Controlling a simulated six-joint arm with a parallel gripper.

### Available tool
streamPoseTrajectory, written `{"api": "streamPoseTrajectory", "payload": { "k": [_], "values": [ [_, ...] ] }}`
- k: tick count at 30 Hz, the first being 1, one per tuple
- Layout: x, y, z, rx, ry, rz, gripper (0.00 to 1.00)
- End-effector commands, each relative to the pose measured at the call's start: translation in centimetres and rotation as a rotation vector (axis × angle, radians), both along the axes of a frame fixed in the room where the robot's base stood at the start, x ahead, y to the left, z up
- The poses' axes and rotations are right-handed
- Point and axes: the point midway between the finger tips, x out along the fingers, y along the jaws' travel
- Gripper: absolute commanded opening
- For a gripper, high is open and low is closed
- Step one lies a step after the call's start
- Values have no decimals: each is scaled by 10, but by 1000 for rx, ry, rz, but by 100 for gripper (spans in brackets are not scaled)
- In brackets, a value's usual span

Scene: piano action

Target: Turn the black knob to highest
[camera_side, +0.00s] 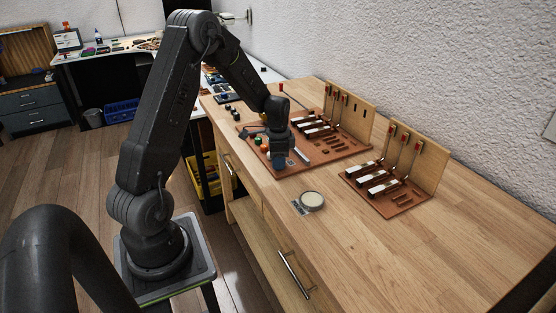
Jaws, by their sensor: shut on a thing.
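My gripper (279,163) points down over the front left part of a reddish-brown board (335,155) on the wooden workbench. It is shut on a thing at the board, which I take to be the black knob. The fingers and my wrist hide the knob, so its pointer and setting cannot be read. A green button (257,140) sits on the board just left of my wrist. A light slider-like strip (301,155) lies just to the right of my gripper.
Piano key models with upright wooden backs stand on the board (350,112) and on a second board (419,158) to the right. A round pale dial (312,200) lies nearer the bench's front edge. The right of the bench is clear.

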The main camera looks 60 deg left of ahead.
Motion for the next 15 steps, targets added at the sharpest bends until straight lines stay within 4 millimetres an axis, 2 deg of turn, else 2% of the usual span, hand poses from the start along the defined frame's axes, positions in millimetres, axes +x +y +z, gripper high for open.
{"api": "streamPoseTrajectory", "payload": {
  "k": [4,5,8,15],
  "values": [
    [0,0,0,1,-1,1,3],
    [0,0,0,1,-1,1,28],
    [0,0,0,0,-1,1,38],
    [0,0,1,0,-1,1,38]
  ]
}}
